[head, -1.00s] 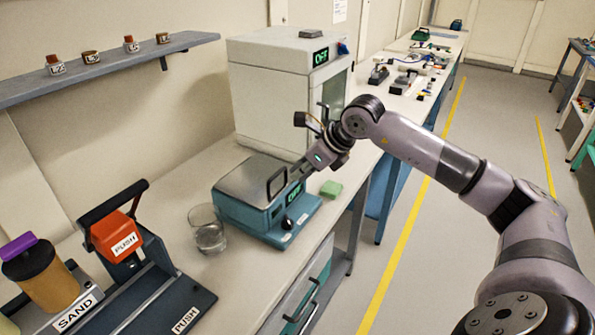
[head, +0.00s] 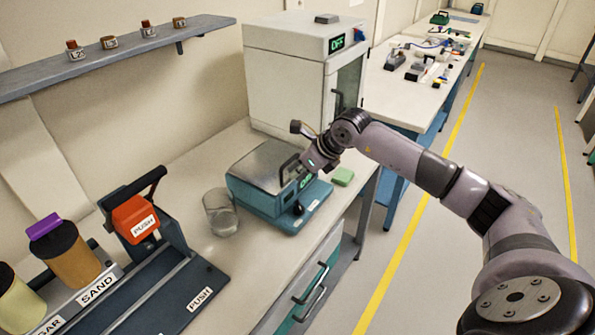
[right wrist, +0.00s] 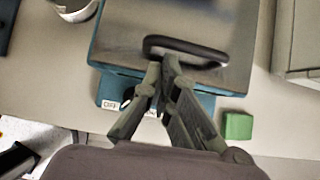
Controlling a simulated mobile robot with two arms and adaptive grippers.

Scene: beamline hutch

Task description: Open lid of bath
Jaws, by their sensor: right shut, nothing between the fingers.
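The bath is a teal box (head: 262,203) with a flat metal lid (head: 262,163) on the bench, and the lid lies closed on it. A dark loop handle (head: 288,172) stands at the lid's front edge. In the right wrist view the lid (right wrist: 130,30) fills the upper middle, with the handle (right wrist: 190,48) across it. My right gripper (head: 298,178) is shut and empty at the front of the bath. In the right wrist view its fingertips (right wrist: 163,62) are close by the handle; I cannot tell whether they touch it. My left gripper is out of view.
A glass beaker (head: 220,213) stands left of the bath and a green block (head: 343,176) to its right. A white oven (head: 290,80) stands behind. A press with an orange PUSH block (head: 135,218) and a jar rack (head: 98,285) are at the left.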

